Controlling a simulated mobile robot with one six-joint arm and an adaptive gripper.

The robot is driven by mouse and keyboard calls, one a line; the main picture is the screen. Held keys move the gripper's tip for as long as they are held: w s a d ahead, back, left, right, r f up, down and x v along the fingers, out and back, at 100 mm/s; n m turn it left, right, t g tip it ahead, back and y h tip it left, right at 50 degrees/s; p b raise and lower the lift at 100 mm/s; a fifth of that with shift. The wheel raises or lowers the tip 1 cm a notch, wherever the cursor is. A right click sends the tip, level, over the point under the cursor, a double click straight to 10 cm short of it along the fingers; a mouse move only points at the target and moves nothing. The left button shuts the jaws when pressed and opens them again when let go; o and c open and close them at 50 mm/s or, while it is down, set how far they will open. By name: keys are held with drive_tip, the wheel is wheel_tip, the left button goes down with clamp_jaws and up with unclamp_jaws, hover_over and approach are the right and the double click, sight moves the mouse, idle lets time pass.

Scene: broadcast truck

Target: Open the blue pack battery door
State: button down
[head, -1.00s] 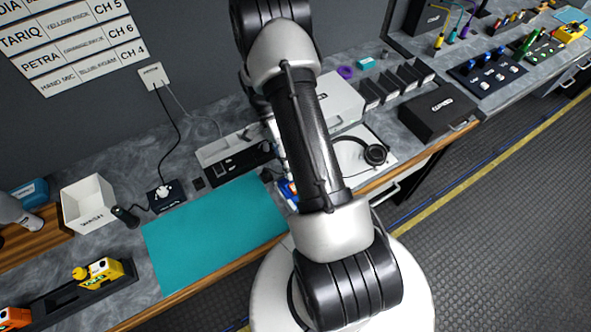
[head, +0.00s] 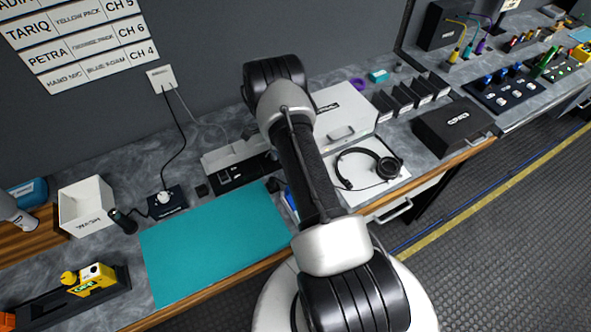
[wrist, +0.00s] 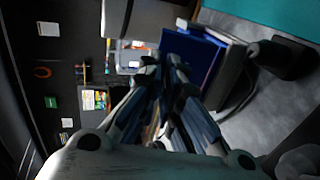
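A blue box-shaped thing (head: 290,203), which may be the blue pack, stands at the right end of the teal mat, mostly hidden behind my arm. In the wrist view a dark blue block (wrist: 192,54) lies just beyond my fingertips. I cannot make out a battery door on it. My gripper (wrist: 164,62) has its fingers drawn together, with the tips close to each other and nothing clearly between them. The tips overlap the blue block's lower left edge in the picture; I cannot tell whether they touch it. In the head view my arm hides the gripper.
The teal mat (head: 215,240) is bare. A yellow pack (head: 92,281) sits in a dark rack at the lower left. A white bin (head: 87,205) and a dark charger (head: 166,202) stand behind the mat. A headset (head: 370,168) lies on a white sheet at right.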

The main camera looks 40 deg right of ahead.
drive_tip(key=c, duration=1.8)
unclamp_jaws()
